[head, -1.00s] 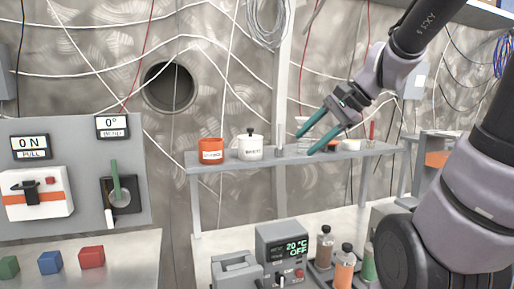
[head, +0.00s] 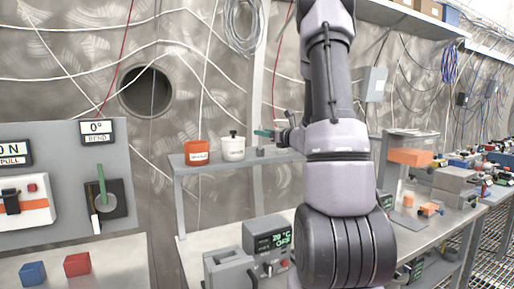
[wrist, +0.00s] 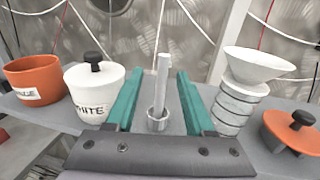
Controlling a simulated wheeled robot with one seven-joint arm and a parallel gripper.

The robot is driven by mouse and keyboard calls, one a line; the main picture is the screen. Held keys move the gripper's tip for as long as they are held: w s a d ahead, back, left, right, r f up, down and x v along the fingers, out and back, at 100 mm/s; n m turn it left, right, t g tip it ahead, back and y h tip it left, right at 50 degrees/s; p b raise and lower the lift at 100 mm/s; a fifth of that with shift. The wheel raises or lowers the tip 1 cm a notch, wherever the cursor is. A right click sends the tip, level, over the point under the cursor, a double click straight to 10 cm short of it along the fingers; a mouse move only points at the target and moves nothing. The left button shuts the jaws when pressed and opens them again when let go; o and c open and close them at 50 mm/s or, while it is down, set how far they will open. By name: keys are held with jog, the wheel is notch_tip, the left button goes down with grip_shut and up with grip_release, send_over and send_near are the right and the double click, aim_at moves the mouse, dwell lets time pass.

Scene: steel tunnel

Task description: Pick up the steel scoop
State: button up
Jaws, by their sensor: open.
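The steel scoop (wrist: 157,119) stands on the shelf in the wrist view, a small round cup with a thin upright handle. My gripper (wrist: 159,74) is open, with one teal finger on each side of the scoop. The handle shows in the gap between the fingers, with space visible on both sides. In the head view my gripper (head: 266,133) is at the shelf, just right of the white pot, and my arm hides much of it. The scoop is hard to make out there.
Left of the scoop on the shelf (head: 188,163) stand a white lidded pot (wrist: 95,92) and an orange pot (wrist: 37,80). Close on its right, a white funnel (wrist: 259,66) sits on stacked ringed containers (wrist: 233,106). An orange lid with a black knob (wrist: 285,131) lies farther right.

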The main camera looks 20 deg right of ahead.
jog(key=x, duration=0.6)
jog(key=shift+w+d+f, duration=0.1)
jog(key=shift+w+f, duration=0.05)
jog(key=shift+w, duration=0.1)
jog(key=shift+c, duration=0.2)
grip_shut()
dwell(1.0)
